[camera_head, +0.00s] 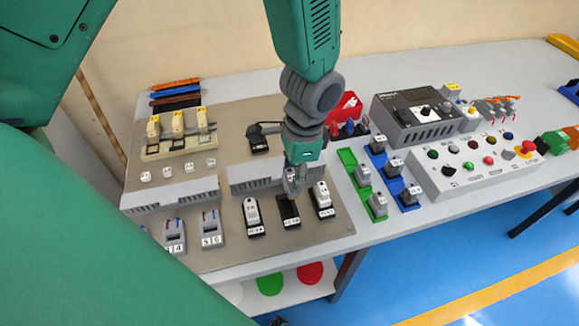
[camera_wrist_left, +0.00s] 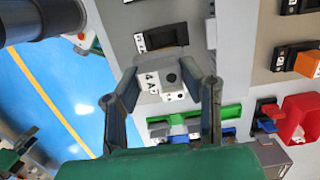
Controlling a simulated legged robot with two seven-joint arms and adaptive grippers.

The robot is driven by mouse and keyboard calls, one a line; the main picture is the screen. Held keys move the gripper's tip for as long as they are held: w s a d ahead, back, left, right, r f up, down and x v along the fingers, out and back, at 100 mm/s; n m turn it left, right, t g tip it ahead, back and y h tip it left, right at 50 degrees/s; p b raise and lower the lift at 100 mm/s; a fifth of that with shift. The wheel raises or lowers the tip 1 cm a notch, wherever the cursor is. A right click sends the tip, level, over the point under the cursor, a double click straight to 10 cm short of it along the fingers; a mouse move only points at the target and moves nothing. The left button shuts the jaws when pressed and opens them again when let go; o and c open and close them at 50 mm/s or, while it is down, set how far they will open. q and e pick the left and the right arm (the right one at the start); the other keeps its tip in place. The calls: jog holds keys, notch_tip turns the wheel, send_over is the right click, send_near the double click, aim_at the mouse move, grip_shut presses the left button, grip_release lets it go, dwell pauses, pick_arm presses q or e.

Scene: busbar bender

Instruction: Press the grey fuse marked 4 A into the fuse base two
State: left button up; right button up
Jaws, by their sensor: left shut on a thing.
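My left gripper (camera_head: 293,184) points down over the beige board, and its fingers are shut on the light grey fuse marked 4 A. The fuse (camera_wrist_left: 163,80) sits between the fingertips in the left wrist view, its 4 A mark readable. An empty black fuse base (camera_head: 289,213) lies just below and in front of the gripper, between two bases that hold white fuses. It also shows in the left wrist view (camera_wrist_left: 160,38), beyond the fuse and apart from it. I cannot read its number clearly. My right gripper is not in view.
White fuses stand in the neighbouring bases on the left (camera_head: 252,213) and right (camera_head: 322,196). A grey slotted duct (camera_head: 254,179) runs behind the bases. A green rack (camera_head: 362,180) and blue holders with grey parts stand right of the board, near the button box (camera_head: 475,165).

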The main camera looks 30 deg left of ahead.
aim_at(288, 189)
pick_arm(q)
jog(key=shift+d+r, duration=0.15)
jog(key=shift+d, duration=0.1)
jog(key=shift+d+f, duration=0.1)
jog(key=shift+f, duration=0.1)
jog(key=a+f, duration=0.1)
jog(key=a+f+b, duration=0.1)
jog(key=f, duration=0.1)
jog(key=f+b, duration=0.1)
jog(key=shift+a+f, duration=0.35)
jog(key=shift+a, duration=0.05)
jog(key=shift+f, duration=0.3)
jog(key=shift+d+f+b, duration=0.15)
jog(key=shift+d+b, duration=0.25)
jog(key=shift+d, duration=0.8)
jog(key=shift+a, duration=0.85)
jog(key=shift+a+f, duration=0.1)
jog(key=shift+a, duration=0.1)
jog(key=shift+s+d+p, duration=0.1)
jog(key=shift+d+p, duration=0.25)
jog(key=shift+d, duration=0.85)
jog(key=shift+a, duration=0.95)
jog(key=shift+p, duration=0.35)
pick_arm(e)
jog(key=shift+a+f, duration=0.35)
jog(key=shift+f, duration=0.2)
